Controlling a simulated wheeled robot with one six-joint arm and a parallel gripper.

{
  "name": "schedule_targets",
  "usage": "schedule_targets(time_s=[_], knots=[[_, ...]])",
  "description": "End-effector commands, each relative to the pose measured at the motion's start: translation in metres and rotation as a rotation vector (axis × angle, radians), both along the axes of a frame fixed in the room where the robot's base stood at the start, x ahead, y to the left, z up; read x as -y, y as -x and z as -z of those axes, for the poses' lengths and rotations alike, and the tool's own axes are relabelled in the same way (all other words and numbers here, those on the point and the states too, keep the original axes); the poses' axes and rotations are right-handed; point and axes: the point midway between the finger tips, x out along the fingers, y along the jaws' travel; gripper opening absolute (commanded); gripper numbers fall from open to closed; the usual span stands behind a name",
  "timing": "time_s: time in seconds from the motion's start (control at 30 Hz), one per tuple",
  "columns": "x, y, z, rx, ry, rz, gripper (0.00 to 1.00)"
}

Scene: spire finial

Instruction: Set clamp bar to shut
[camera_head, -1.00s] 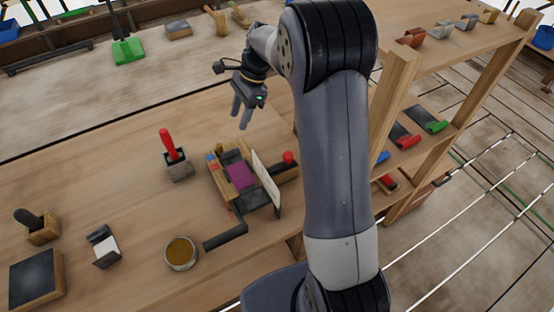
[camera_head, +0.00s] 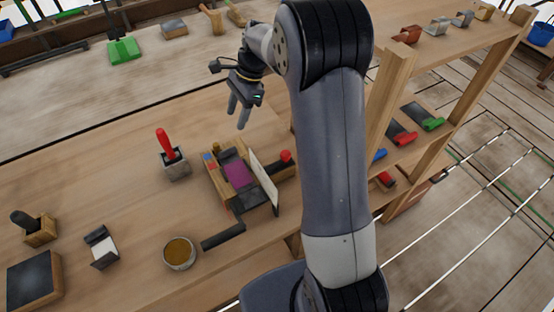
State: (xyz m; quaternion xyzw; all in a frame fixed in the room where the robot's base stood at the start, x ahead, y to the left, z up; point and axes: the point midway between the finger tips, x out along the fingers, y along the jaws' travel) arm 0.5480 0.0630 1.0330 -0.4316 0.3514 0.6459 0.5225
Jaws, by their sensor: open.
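A wooden fixture (camera_head: 210,179) stands on the workbench, left of my arm. It holds a purple block (camera_head: 238,174) between dark parts, with an upright pale plate (camera_head: 264,178) and a red knob (camera_head: 286,156) on its right. A dark cranked bar (camera_head: 222,237) sticks out from its front toward the lower left. I cannot tell for certain which dark part is the clamp bar, or its setting. My gripper (camera_head: 238,116) is open and empty, fingers pointing down, above the bench behind the fixture and apart from it.
A red-handled tool in a holder (camera_head: 174,163) stands left of the fixture. A round bowl (camera_head: 180,253) stands near the bar's end. A wooden shelf post (camera_head: 388,100) rises right of my arm. The bench behind the fixture is mostly clear.

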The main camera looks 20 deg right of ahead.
Motion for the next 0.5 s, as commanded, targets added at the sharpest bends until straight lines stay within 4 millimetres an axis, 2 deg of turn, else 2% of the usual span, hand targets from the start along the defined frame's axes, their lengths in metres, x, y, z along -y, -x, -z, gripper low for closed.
schedule_targets(time_s=[0.17,0.3,0.5], knots=[[0.027,0.02,-0.004,0.08,0.077,-0.16,0.5],[0.062,0.049,-0.009,0.165,0.185,-0.404,0.5],[0.098,0.082,-0.015,0.22,0.3,-0.684,0.5]])
